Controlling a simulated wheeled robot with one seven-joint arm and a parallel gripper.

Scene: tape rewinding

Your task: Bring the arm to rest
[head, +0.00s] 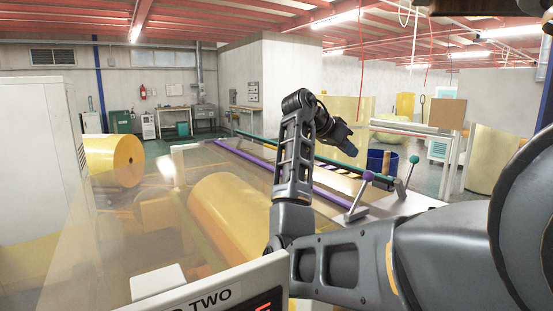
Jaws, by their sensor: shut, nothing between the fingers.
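My arm comes in from the right edge, bends at its elbow, and rises in the middle of the head view. My gripper (350,148) is at its far end, pointing down and to the right. It is shut and empty, held in the air above the machine and touching nothing that I can see. Its fingertips are small and dark in this view.
A purple-knobbed lever (358,197) and a green-knobbed lever (404,179) stand on a pale panel right of my arm. A big yellow roll (232,212) lies behind a clear cover at left. A labelled display box (215,296) is close in front. A blue bin (377,160) stands beyond.

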